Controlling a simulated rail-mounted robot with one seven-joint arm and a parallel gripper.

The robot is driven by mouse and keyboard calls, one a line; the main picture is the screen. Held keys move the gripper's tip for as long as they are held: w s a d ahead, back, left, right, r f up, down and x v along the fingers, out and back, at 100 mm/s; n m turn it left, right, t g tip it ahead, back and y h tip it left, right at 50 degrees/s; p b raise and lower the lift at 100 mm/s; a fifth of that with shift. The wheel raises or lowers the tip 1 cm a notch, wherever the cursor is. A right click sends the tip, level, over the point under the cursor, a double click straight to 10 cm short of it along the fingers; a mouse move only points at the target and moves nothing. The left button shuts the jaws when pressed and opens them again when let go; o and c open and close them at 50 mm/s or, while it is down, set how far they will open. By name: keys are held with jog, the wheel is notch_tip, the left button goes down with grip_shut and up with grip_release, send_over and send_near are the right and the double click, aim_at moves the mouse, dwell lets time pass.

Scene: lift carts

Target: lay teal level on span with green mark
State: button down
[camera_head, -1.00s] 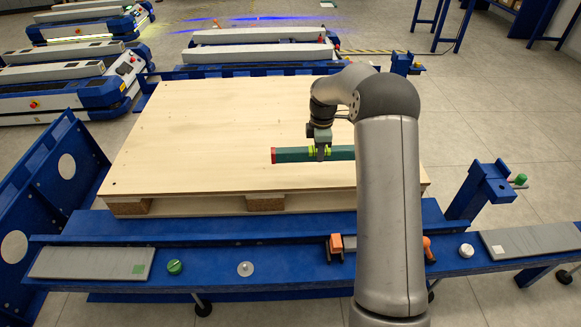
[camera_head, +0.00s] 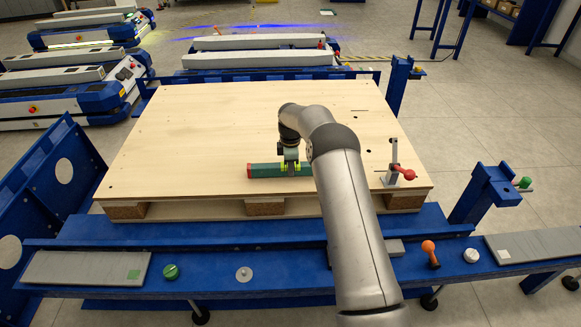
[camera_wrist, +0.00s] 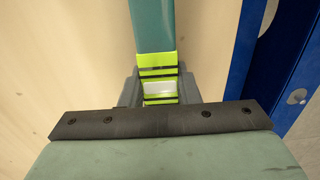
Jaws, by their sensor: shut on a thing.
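The teal level (camera_head: 265,171) is a long bar with a red end cap and yellow-green bands; it lies crosswise over the wooden panel in the head view. My gripper (camera_head: 289,165) is shut on it near the bands, and the arm hides its right part. In the wrist view the level (camera_wrist: 152,25) runs up the picture from between the jaws. I cannot tell whether it touches the panel. The grey span (camera_head: 75,266) with a green mark (camera_head: 134,274) lies at the left of the blue front rail. Another grey span (camera_head: 540,243), with a white mark, lies at the far right.
On the front rail (camera_head: 210,261) stand a green knob (camera_head: 171,271), a silver disc (camera_head: 243,274), an orange-topped handle (camera_head: 430,252) and a white knob (camera_head: 471,256). A red-tipped clamp (camera_head: 396,168) stands on the panel's right. A blue side frame (camera_head: 50,175) rises at left.

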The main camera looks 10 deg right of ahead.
jog(key=shift+f, duration=0.15)
jog(key=c, duration=1.1)
grip_release()
jog(key=r+p, duration=0.1)
jog(key=r, duration=0.5)
jog(key=r+p, duration=0.2)
jog(key=r, duration=0.3)
jog(key=a+r+p, duration=0.1)
jog(key=r, duration=0.5)
jog(key=shift+w+r, duration=0.1)
jog(key=shift+r, duration=0.2)
jog(key=s+r+m, duration=0.4)
jog(key=s+r, duration=0.3)
jog(key=s, duration=0.4)
jog(key=s+m, duration=0.4)
jog(key=s, duration=0.8)
jog(key=s+f+m, duration=0.1)
jog(key=s+m, duration=0.3)
jog(key=s, duration=0.8)
jog(key=s+d+f+m, duration=0.1)
jog(key=s+m, duration=0.3)
jog(key=s, duration=0.9)
jog(key=shift+g, duration=0.3)
